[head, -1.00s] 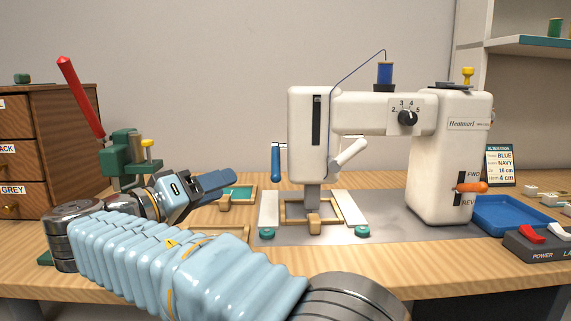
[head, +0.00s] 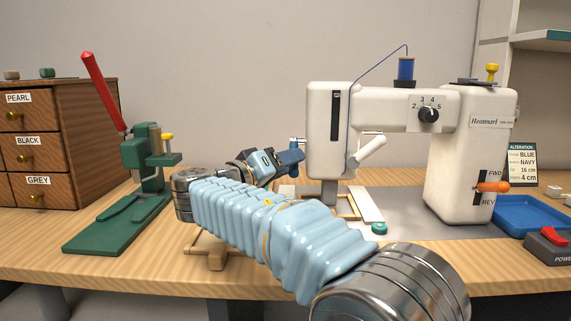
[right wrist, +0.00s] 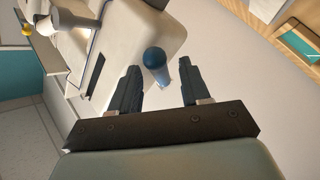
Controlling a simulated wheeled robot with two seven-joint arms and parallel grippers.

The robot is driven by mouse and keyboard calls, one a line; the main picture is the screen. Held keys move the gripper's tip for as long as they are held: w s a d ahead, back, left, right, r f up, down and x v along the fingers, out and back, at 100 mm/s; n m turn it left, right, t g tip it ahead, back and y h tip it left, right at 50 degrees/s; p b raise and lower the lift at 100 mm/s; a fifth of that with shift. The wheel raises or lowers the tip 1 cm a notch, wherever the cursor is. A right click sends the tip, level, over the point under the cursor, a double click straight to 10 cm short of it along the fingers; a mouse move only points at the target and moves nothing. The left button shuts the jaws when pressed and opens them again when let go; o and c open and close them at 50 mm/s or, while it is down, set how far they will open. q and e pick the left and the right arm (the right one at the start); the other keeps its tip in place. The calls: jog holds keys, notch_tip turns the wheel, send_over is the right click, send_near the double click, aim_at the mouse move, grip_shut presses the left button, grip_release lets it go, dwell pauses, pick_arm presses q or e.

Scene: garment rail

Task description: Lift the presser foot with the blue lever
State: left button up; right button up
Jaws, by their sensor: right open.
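The white sewing machine (head: 329,120) stands on the bench. The blue lever (head: 298,140) is at the left side of its head, mostly hidden by my right gripper in the head view. My right gripper (head: 292,158) is open at the lever. In the right wrist view, the lever (right wrist: 155,60) shows its round blue end between the two open fingers (right wrist: 160,82), nearer the left finger. Whether a finger touches it I cannot tell. The grey foot area (head: 329,190) under the head is partly covered by my arm, so its height is unclear. My left gripper is out of view.
A green press (head: 146,160) with a red handle (head: 103,90) stands at left beside the wooden drawers (head: 60,140). A white lever (head: 370,150) is right of the head. A blue tray (head: 540,215) and an orange-handled switch (head: 492,187) are at right.

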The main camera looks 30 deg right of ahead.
grip_shut()
dwell(0.3)
